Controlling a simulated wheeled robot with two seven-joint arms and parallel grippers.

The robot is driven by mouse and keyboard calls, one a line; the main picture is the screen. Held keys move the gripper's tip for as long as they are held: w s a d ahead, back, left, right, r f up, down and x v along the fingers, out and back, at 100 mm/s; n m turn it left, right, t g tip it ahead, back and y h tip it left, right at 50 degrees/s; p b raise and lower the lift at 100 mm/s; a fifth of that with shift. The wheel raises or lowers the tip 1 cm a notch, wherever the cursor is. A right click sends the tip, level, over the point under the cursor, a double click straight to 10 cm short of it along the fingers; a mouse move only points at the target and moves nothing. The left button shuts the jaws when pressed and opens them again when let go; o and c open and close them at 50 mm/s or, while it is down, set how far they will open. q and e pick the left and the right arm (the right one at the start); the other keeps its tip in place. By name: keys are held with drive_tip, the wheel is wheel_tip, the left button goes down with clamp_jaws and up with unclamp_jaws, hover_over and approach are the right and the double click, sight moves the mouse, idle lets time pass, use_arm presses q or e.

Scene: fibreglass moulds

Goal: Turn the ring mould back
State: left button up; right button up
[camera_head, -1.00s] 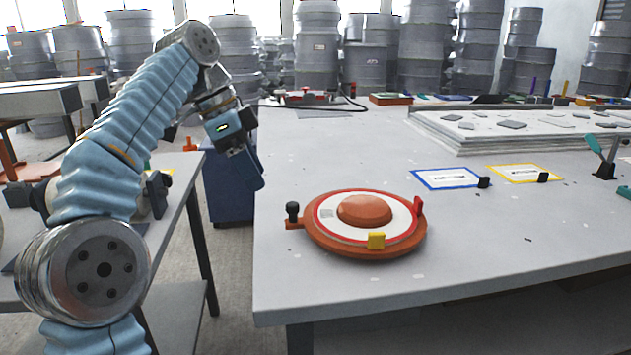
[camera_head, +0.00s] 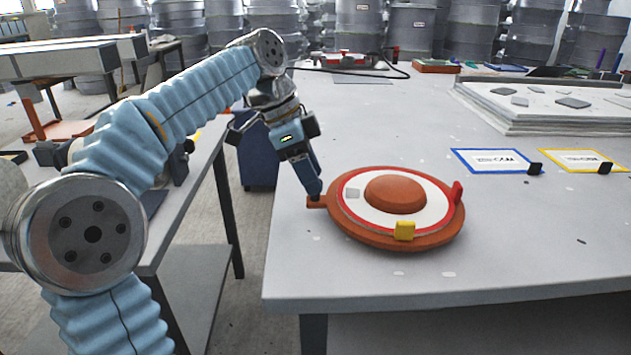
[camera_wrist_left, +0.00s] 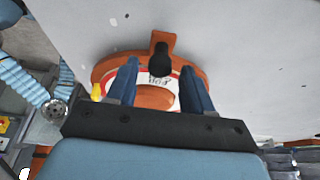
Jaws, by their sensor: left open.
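The ring mould (camera_head: 440,238) is a round orange-brown disc with a white ring, a red edge line and a domed centre. It lies flat near the left front of the grey table. A yellow block (camera_head: 404,231) and a red tab (camera_head: 457,192) sit on its rim. My left gripper (camera_head: 315,190) is over the mould's left side, at the handle tab (camera_head: 316,203). In the left wrist view, the open fingers (camera_wrist_left: 157,85) stand either side of the black knob (camera_wrist_left: 160,60) on that tab, apart from it. In the head view the gripper hides the knob. My right gripper is not in view.
A blue-framed card (camera_head: 496,162) and a yellow-framed card (camera_head: 578,161) lie to the right, each with a black block. A stack of pale sheets (camera_head: 545,122) lies behind them. The table front around the mould is clear. Another bench stands at the left.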

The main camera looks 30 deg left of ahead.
use_arm(q)
drive_tip(key=shift+x, duration=1.25)
clamp_jaws()
